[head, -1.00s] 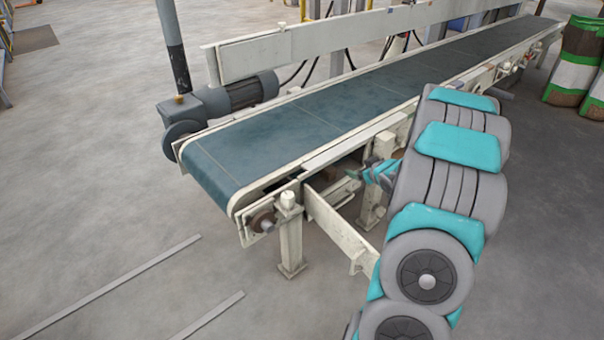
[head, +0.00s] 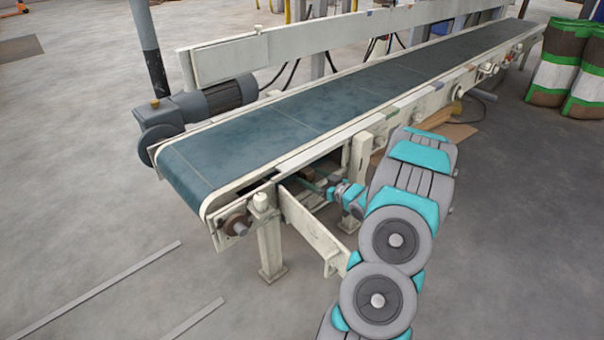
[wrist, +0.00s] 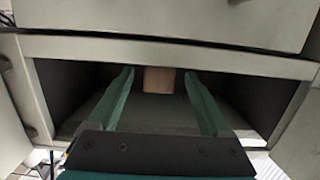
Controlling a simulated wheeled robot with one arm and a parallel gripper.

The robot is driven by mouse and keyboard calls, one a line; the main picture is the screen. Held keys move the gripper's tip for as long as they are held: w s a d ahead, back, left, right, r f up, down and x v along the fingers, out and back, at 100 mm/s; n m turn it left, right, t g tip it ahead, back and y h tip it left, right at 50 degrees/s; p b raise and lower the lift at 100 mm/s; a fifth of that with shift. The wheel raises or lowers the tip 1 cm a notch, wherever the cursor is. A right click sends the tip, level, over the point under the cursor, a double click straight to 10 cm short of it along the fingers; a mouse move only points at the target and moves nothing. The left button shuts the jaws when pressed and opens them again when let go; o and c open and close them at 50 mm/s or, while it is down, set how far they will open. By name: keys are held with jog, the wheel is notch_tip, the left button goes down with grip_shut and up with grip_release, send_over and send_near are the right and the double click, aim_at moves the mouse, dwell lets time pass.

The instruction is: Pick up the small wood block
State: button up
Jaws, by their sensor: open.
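The small wood block (wrist: 159,80) is a brownish block in the wrist view, at the back of a dark recess under the conveyor frame. My gripper (wrist: 160,76) is open, with its two green fingers reaching into the recess. The block shows between the fingertips in the picture, apart from both fingers; how far beyond the tips it lies is hard to tell. In the head view my gripper (head: 309,184) reaches under the near side of the conveyor, its fingertips partly in shadow. A small brown patch near it may be the block, but I cannot be sure.
The conveyor (head: 285,130) with its blue belt runs above the arm. In the wrist view a pale frame (wrist: 170,48) closes the recess above, with walls on both sides. A leg (head: 270,245) and a slanted beam (head: 312,235) stand near my arm. Open floor lies in front.

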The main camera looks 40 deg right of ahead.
aim_at(303, 170)
jog(key=w, duration=0.3)
jog(key=shift+w+a+r, duration=0.2)
jog(key=shift+w+r, duration=0.1)
jog(key=shift+w, duration=0.05)
jog(key=shift+w+f, duration=0.1)
jog(key=shift+w, duration=0.45)
jog(key=shift+c, duration=0.2)
grip_shut()
